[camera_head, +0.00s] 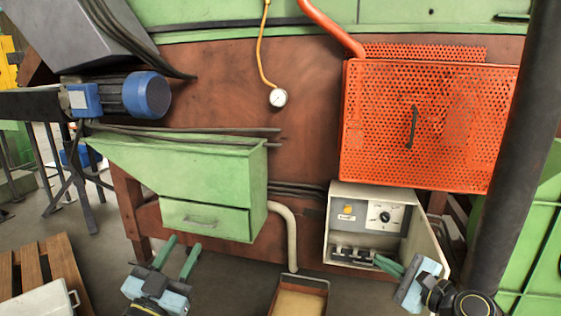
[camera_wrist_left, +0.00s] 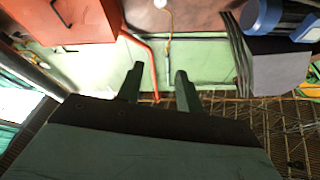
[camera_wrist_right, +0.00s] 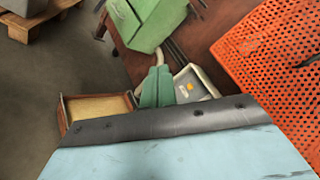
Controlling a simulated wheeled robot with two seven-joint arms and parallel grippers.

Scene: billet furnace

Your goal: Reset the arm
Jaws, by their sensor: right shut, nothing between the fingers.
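My left gripper (camera_head: 180,246) is open and empty in the head view, below the green drawer cabinet. Its two green fingers stand apart in the left wrist view (camera_wrist_left: 157,80). My right gripper (camera_head: 378,261) is shut and empty, its fingertips over the lower right of the open control box (camera_head: 332,215). Its fingers lie together in the right wrist view (camera_wrist_right: 158,80), partly covering the box there (camera_wrist_right: 190,82). I cannot tell whether the fingertips touch the box. The box has a yellow button (camera_head: 347,209) and a dial (camera_head: 384,215).
The green cabinet (camera_head: 200,176) with a drawer stands left of the box. An orange perforated guard (camera_head: 450,115) is above the box. An open tray (camera_head: 301,283) is on the floor between the grippers. A wooden pallet (camera_head: 64,268) is at lower left. A dark post (camera_head: 518,130) rises at right.

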